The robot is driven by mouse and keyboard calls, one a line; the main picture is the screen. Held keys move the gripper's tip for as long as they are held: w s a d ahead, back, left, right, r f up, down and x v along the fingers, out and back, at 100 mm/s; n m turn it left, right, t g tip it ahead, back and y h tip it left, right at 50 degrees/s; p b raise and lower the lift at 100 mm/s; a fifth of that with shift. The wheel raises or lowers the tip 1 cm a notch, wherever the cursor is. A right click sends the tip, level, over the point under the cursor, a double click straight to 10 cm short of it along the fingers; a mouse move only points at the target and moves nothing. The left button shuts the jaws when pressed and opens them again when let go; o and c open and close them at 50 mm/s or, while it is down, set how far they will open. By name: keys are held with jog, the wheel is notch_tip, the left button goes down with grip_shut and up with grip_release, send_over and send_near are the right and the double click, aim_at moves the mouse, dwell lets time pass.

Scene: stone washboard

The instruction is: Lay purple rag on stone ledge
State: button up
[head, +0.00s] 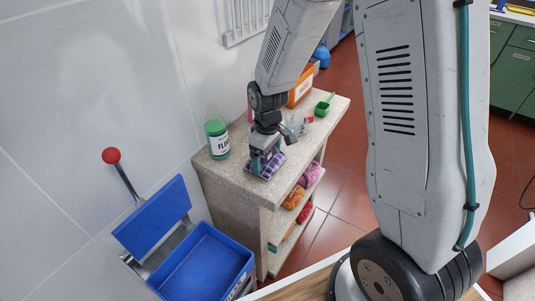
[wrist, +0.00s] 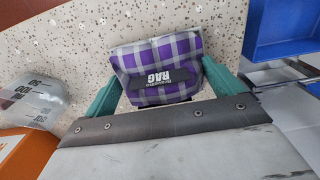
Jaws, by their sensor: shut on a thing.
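The purple rag (wrist: 160,70) is a folded purple and grey checked cloth with a dark "RAG" label, between the teal fingers of my gripper (wrist: 168,85) in the wrist view. In the head view the rag (head: 262,166) is at my gripper (head: 264,157), low over the near part of the speckled stone ledge (head: 225,174). My gripper is shut on the rag. The ledge also fills the background of the wrist view (wrist: 65,45). I cannot tell whether the rag touches the stone.
A green-lidded jar (head: 217,139) stands left of my gripper on the ledge. A green scoop (head: 324,105), a clear measuring cup (wrist: 35,98) and an orange box (head: 301,86) are farther back. A blue bin (head: 205,265) stands at the front left. Shelves below hold coloured bundles (head: 293,197).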

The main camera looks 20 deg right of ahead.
jog(key=o, duration=0.8)
jog(key=shift+f, duration=0.1)
jog(key=shift+c, duration=0.2)
notch_tip(320, 180, up, 13)
jog(key=s+d+r+m, duration=0.1)
jog(key=s+r, duration=0.3)
jog(key=s, duration=0.4)
jog(key=s+d+r+m, duration=0.1)
jog(key=s+r+m, duration=0.2)
jog(key=s, duration=0.5)
jog(key=s+d+r+m+t, duration=0.1)
jog(key=s+r+m, duration=0.1)
jog(key=s+r, duration=0.3)
jog(key=s, duration=0.4)
jog(key=shift+r+m, duration=0.4)
jog(key=shift+s, duration=0.1)
